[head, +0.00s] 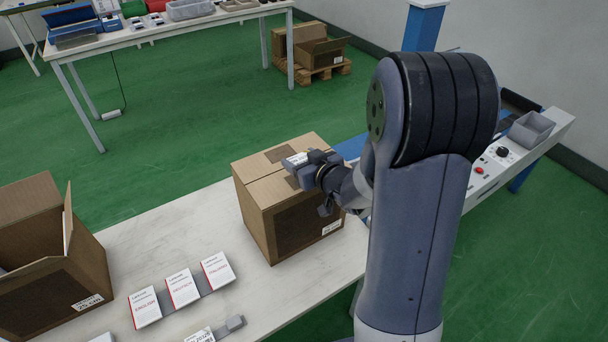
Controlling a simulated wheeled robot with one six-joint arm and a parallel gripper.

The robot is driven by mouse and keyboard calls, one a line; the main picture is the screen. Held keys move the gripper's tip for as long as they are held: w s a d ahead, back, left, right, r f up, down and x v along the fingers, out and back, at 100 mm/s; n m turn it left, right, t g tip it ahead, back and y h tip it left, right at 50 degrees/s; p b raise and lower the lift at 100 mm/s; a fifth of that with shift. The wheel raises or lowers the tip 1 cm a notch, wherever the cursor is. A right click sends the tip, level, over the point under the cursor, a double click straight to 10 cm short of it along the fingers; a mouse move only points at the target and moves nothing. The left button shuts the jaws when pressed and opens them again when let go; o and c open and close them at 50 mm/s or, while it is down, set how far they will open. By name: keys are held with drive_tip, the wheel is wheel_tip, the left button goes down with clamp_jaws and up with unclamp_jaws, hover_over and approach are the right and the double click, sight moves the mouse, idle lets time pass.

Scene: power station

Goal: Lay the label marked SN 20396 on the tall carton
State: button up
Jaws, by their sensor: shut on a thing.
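The tall carton (270,225) is brown, closed and upright on the white table. It has dark panels on its top and front, and a small white label (332,227) low on its front. My gripper (297,166) is over the carton's top, with its fingers shut on a white label (296,159). The held label's marking is too small to read, and my gripper hides part of it. I cannot tell whether it touches the carton's top. Another white label (202,336) lies at the bottom edge of the picture, partly cut off, beside a small grey piece (235,323).
An open carton (85,262) stands at the left of the white table (200,214). Several booklets (182,287) stand on a grey holder in front. A conveyor-like bench with a grey bin (531,130) is at right, beyond my arm. Cartons on a pallet (318,72) stand at the back.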

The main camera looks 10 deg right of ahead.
wheel_tip(320, 180, down, 5)
drive_tip(key=shift+b, duration=0.35)
drive_tip(key=shift+s+f+b, duration=0.3)
drive_tip(key=shift+f+b, duration=0.5)
drive_tip(key=o, duration=1)
drive_tip(key=shift+w+r+p, duration=0.1)
drive_tip(key=shift+r+p, duration=0.55)
drive_tip(key=shift+p, duration=0.15)
drive_tip(key=v, duration=1.1)
drive_tip(key=shift+s+r, duration=0.25)
drive_tip(key=shift+r, duration=0.1)
